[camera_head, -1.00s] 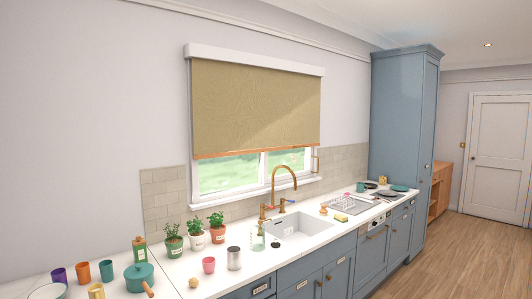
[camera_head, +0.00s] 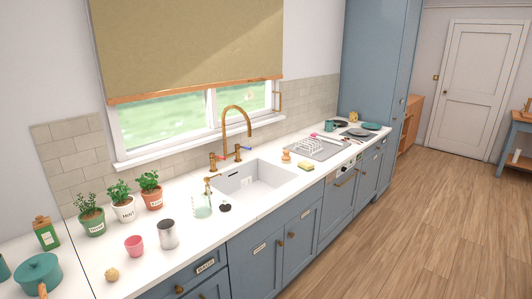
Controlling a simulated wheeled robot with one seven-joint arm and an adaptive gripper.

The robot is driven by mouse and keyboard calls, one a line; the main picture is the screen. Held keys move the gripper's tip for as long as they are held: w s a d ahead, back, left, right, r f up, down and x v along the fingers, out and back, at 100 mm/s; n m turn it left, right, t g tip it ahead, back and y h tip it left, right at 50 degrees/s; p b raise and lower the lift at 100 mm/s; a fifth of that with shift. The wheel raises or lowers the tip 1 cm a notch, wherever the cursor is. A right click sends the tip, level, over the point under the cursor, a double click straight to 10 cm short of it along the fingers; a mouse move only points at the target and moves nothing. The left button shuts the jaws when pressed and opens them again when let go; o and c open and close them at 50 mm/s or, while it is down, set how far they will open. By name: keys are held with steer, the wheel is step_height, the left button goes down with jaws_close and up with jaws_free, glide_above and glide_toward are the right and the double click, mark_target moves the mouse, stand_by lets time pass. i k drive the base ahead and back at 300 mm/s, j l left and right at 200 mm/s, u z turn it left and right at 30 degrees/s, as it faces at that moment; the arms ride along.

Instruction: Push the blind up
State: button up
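The blind (camera_head: 190,40) is olive-tan and hangs over the upper part of the window (camera_head: 170,118). Its top is cut off by the frame. An orange-brown bar (camera_head: 196,91) runs along its lower edge, and the lower panes show below it. A small brass-coloured fitting (camera_head: 277,97) is at the window's right side, near the bar's right end. My gripper is not in view, so its state is hidden.
A white counter (camera_head: 262,218) with a sink (camera_head: 250,180) and a tall brass tap (camera_head: 238,125) stands below the window. Potted herbs (camera_head: 122,203), a soap bottle (camera_head: 203,204) and a metal can (camera_head: 167,234) stand on it. Wooden floor (camera_head: 430,235) at right is clear.

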mark_target(125, 99)
steer(key=i+l+z, duration=0.1)
steer(key=i+z, duration=0.35)
steer(key=i, duration=0.45)
steer(key=i+j+z, duration=0.2)
steer(key=i+z, duration=0.2)
steer(key=i, duration=0.45)
steer(key=i+u, duration=0.15)
steer(key=i, duration=0.2)
steer(key=i+l+u, duration=0.2)
steer(key=i, duration=0.15)
